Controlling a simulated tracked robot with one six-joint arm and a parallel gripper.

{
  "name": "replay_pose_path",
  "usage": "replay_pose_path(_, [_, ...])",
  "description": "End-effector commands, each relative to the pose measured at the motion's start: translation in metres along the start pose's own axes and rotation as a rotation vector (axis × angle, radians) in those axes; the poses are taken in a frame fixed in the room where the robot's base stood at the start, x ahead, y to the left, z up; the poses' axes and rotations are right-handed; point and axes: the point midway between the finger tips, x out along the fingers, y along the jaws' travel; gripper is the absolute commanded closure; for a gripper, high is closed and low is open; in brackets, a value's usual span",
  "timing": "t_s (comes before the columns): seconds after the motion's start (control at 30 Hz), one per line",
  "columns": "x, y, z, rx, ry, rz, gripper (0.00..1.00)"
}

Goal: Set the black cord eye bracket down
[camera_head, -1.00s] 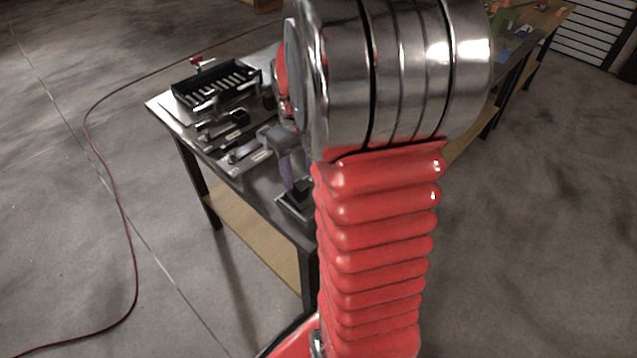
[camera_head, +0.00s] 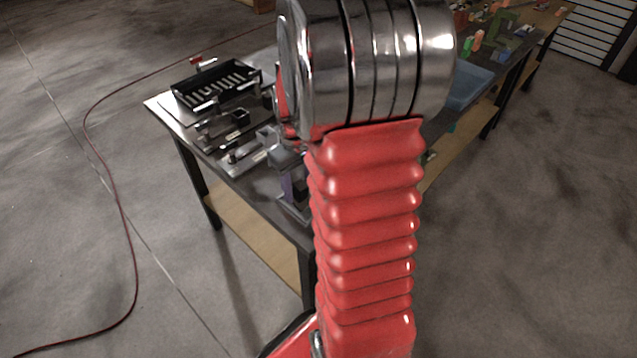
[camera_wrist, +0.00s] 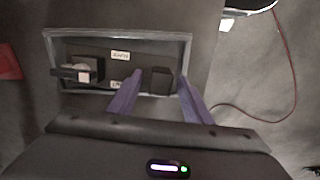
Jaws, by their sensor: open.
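In the wrist view, a small black block-like piece (camera_wrist: 158,80), which I take as the black cord eye bracket, stands in the right part of a shallow grey-rimmed tray (camera_wrist: 120,34). My gripper (camera_wrist: 160,82) has two purple fingers spread apart, one on each side of the piece, with visible gaps. In the head view my gripper (camera_head: 291,185) is at the near edge of the dark table, partly hidden by my red arm. The bracket is not clear in that view.
Another dark part with a grey fitting (camera_wrist: 85,70) sits in the tray's left half, near small white labels (camera_wrist: 120,55). On the table (camera_head: 235,172), a black slotted rack (camera_head: 215,82) and several fixtures stand farther back. A blue bin (camera_head: 470,86) is behind my arm.

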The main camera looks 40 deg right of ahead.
Motion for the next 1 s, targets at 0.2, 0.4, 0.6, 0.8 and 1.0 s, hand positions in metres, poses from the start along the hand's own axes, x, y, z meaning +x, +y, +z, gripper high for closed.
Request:
replay_pose_path(0.2, [-0.0003, 0.0001, 0.0000, 0.000, 0.000, 0.000, 0.55])
replay_pose_path(0.4, [-0.0004, 0.0002, 0.0000, 0.000, 0.000, 0.000, 0.57])
replay_pose_path(0.6, [-0.0005, 0.0002, 0.0000, 0.000, 0.000, 0.000, 0.72])
replay_pose_path(0.8, [-0.0005, 0.0003, 0.0001, 0.001, 0.000, 0.000, 0.86])
replay_pose_path(1.0, [-0.0005, 0.0004, 0.0001, 0.001, 0.000, 0.000, 1.00])
